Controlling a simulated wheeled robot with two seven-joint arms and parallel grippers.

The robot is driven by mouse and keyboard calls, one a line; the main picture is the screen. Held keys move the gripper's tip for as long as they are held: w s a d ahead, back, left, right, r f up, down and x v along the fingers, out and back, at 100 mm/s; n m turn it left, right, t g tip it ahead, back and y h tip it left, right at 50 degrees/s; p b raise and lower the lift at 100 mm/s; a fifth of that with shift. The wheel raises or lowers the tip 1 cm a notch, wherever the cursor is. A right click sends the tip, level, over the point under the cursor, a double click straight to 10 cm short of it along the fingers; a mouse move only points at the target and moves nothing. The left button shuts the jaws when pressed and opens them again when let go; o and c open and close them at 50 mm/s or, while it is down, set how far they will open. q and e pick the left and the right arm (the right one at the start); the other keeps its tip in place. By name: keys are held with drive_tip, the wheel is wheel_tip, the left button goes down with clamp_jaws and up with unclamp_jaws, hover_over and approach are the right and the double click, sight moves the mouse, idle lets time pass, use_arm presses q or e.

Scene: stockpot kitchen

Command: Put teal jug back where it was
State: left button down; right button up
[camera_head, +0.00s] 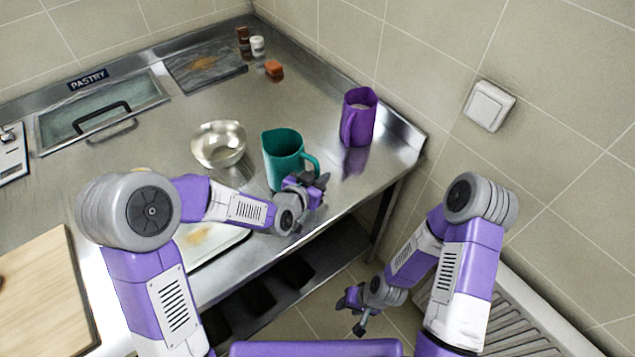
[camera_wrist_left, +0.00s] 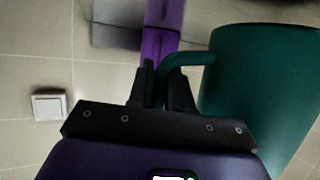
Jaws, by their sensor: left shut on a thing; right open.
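The teal jug (camera_head: 281,155) stands upright at the front part of the steel counter, its handle facing right. It also shows large at the right of the left wrist view (camera_wrist_left: 265,90). My left gripper (camera_head: 316,183) is shut on the jug's handle; in the left wrist view its fingers (camera_wrist_left: 165,88) close around the handle's lower end. I cannot tell whether the jug's base touches the counter. My right gripper (camera_head: 354,311) is open and empty, low over the floor beyond the counter's front edge.
A purple jug (camera_head: 360,118) stands right of the teal jug, near the counter's right end. A metal bowl (camera_head: 219,145) sits just left of the teal jug. Small jars (camera_head: 257,46) and an orange block (camera_head: 274,70) stand at the back. A wooden board (camera_head: 45,295) lies at the left.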

use_arm(q)
drive_tip(key=shift+f, duration=0.85)
drive_tip(key=shift+w+f, duration=0.1)
drive_tip(key=shift+f+b, duration=0.15)
drive_tip(key=shift+b, duration=0.2)
drive_tip(key=c, duration=1.1)
unclamp_jaws()
drive_tip(key=shift+o, duration=0.2)
